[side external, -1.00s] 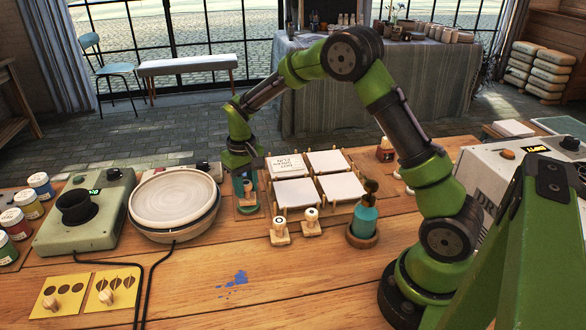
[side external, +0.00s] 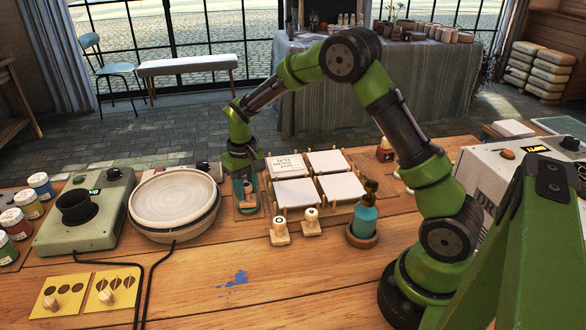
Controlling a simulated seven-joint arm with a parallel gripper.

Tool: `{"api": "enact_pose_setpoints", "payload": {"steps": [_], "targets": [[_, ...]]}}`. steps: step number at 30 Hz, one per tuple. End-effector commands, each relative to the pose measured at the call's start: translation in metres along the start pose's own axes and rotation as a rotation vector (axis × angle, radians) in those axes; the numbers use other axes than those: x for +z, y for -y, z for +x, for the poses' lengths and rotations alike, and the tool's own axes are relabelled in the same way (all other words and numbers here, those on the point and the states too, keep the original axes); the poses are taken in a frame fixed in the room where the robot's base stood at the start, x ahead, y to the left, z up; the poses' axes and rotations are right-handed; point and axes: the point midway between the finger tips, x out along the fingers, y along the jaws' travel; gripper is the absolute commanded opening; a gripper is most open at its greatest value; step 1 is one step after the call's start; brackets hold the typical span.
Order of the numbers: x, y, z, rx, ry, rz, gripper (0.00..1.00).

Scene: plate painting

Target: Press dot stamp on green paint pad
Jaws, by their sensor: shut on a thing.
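My gripper (side external: 246,192) points down at the left end of the rack, over a small wooden holder (side external: 237,210). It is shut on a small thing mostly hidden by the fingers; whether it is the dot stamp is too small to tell. Two wooden stamps with pale round knobs, a left one (side external: 279,231) and a right one (side external: 311,222), stand in front of the rack. No green paint pad can be made out. The rack (side external: 318,213) holds white square tiles, and a card (side external: 287,165) with upside-down lettering lies at its back left.
A round white turntable (side external: 172,193) stands left of my gripper. Further left are a green-grey machine (side external: 85,212), paint jars (side external: 16,223) and yellow pattern cards (side external: 65,294).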

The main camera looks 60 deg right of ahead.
Motion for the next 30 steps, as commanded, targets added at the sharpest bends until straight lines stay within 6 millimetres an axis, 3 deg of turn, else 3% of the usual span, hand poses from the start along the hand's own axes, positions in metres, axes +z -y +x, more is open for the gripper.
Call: {"api": "enact_pose_setpoints", "payload": {"steps": [16,30], "targets": [[0.000,0.000,0.001,0.001,0.001,-0.003,0.14],[-0.001,0.000,-0.036,0.001,-0.002,-0.002,0.14]]}}
